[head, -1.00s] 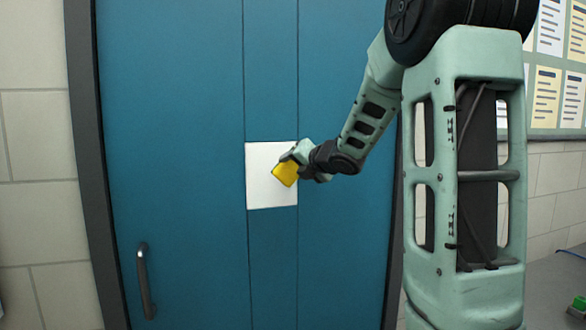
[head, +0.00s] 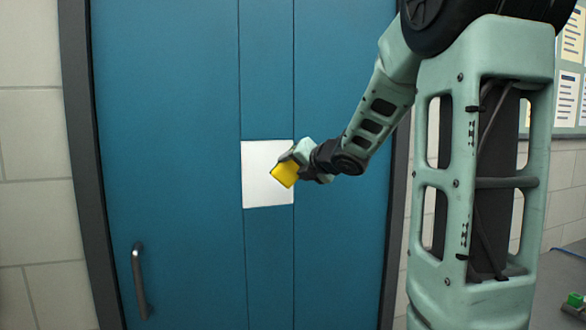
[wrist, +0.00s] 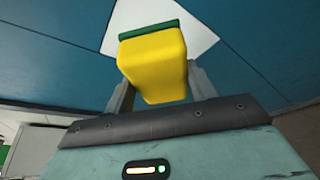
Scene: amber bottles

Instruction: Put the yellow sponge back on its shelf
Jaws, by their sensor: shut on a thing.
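The yellow sponge (head: 285,174) is in my gripper (head: 297,160), held up in front of a blue door. In the wrist view the sponge (wrist: 153,66) is yellow with a dark green layer along its far edge. It sits between the two fingers of my gripper (wrist: 155,88), which are shut on it. Behind it, a white square panel (head: 256,186) is on the door; it also shows in the wrist view (wrist: 125,22). I cannot tell the gap between sponge and panel. No shelf is recognisable in view.
The blue door (head: 170,130) fills the middle, with a dark vertical handle (head: 139,280) at lower left and a dark frame around it. Pale block walls stand on both sides. A notice board (head: 570,80) hangs at right. A small green object (head: 575,300) is at the lower right.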

